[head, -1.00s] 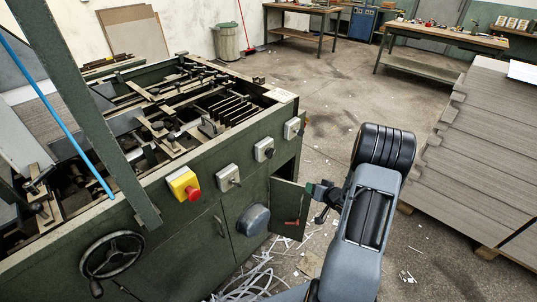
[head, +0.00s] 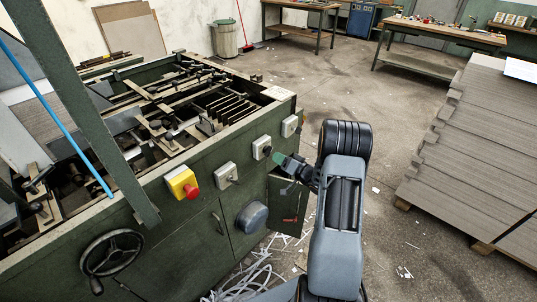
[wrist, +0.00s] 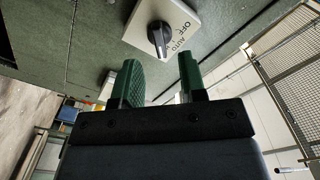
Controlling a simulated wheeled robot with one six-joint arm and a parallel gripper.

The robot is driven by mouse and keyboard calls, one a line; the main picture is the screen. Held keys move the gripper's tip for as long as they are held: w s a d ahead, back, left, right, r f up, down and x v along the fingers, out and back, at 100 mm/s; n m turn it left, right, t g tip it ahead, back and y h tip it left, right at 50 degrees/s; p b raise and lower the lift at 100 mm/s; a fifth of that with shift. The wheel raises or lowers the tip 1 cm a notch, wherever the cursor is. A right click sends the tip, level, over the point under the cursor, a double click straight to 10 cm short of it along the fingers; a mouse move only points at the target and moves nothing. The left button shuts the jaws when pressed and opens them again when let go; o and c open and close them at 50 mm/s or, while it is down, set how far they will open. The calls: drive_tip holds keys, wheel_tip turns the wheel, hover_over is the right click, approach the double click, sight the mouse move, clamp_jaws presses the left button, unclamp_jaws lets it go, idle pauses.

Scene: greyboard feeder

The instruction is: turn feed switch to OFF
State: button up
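A rotary switch with a dark knob on a pale plate (head: 262,147) is on the green machine's side panel. In the wrist view the switch (wrist: 158,38) shows the words OFF and AUTO on its plate. Which word the knob points at is not clear, and no feed label is readable. My gripper (head: 279,159) is just in front of and below this switch in the head view. In the wrist view my gripper (wrist: 160,80) has its two green fingers apart with nothing between them. The knob is ahead of the fingertips and looks untouched.
Another switch plate (head: 226,175) and a red stop button on a yellow box (head: 183,184) are to the left. A further switch plate (head: 290,125) is to the right. An open cabinet door (head: 288,205) hangs below my gripper. Stacked greyboard (head: 480,150) stands at right.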

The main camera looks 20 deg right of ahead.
sight(268, 151)
drive_tip(key=shift+x, duration=2.4)
